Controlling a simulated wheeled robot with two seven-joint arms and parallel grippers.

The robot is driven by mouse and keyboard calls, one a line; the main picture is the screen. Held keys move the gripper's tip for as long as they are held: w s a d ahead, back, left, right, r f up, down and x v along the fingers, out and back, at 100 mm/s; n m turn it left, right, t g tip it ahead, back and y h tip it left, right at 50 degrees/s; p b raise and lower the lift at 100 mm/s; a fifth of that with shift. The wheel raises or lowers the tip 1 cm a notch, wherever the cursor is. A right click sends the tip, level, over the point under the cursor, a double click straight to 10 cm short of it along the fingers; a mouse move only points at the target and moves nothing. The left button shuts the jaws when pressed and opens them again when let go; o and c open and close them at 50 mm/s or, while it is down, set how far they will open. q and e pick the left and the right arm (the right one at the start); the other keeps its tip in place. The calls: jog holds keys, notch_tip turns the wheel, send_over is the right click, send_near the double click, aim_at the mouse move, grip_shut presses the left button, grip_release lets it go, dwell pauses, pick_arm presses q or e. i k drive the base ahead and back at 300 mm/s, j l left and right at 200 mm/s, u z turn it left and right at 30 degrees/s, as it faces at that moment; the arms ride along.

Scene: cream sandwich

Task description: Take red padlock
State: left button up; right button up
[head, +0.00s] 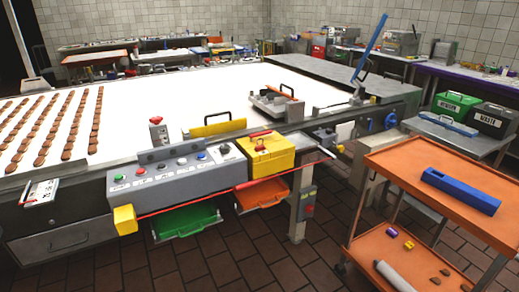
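A small red item (261,146) sits on the upper front of the yellow box (275,162) at the right end of the control panel. It may be the red padlock, but it is too small to be sure. A red bar (260,134) lies along the box's top edge, just behind it. Neither of my grippers is in view.
A grey control panel (180,182) with a red cord (200,203) fronts the white conveyor (190,95). Green (187,221) and orange (262,196) trays hang below. An orange cart (450,165) stands at right, with tiled floor between.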

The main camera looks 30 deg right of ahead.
aim_at(261, 148)
jog(key=i+l+u, duration=0.1)
jog(key=l, duration=0.3)
jog(key=i+l, duration=0.2)
jog(key=l, duration=0.2)
jog(key=i+l+u, duration=0.15)
jog(key=l, duration=0.25)
